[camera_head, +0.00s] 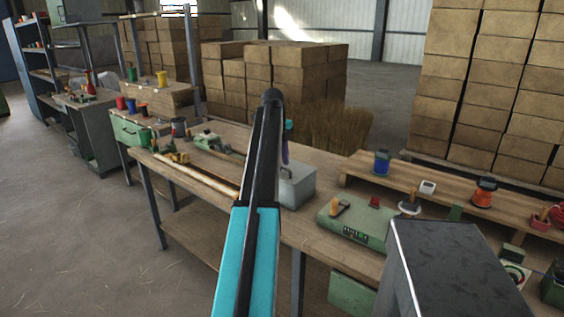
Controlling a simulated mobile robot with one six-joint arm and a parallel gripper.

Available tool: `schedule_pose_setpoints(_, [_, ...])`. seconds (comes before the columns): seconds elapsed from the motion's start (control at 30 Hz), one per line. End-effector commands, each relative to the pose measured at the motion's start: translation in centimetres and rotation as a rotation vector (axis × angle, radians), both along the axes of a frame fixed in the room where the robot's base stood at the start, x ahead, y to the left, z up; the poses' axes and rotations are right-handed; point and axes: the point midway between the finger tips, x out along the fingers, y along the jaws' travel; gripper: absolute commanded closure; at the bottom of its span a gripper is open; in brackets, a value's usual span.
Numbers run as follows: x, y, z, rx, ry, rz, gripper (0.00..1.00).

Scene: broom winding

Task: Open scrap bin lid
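A small grey metal box (298,188) stands on the workbench, just right of my arm. It may be the scrap bin. Its visible top looks flat and closed, but my arm hides its left part, so I cannot tell the lid's full state. My black and cyan arm rises from the bottom middle to a dark joint in front of the bench. Small teal and purple parts show just behind the arm, above the box; I cannot tell whether they belong to my wrist or to the box. My gripper's fingers are hidden.
The long wooden workbench (205,178) holds a green device (352,222) right of the box. A raised shelf (440,191) carries a blue spool (381,163) and an orange spool (484,194). Cardboard stacks (300,70) and straw (335,126) stand behind. Floor at left is clear.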

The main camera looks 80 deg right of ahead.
Motion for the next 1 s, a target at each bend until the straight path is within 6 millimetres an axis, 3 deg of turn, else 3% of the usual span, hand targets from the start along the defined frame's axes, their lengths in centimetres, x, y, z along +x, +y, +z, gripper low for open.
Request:
schedule_pose_setpoints(0.3, [-0.05, -0.05, -0.16, 0.0, 0.0, 0.0, 0.72])
schedule_pose_setpoints(0.47, [-0.05, -0.03, -0.16, 0.0, 0.0, 0.0, 0.99])
schedule_pose_setpoints(0.5, [-0.05, -0.03, -0.16, 0.0, 0.0, 0.0, 1.0])
schedule_pose_setpoints(1.0, [0.85, -0.08, 0.16, 0.0, -0.001, 0.007, 1.0])
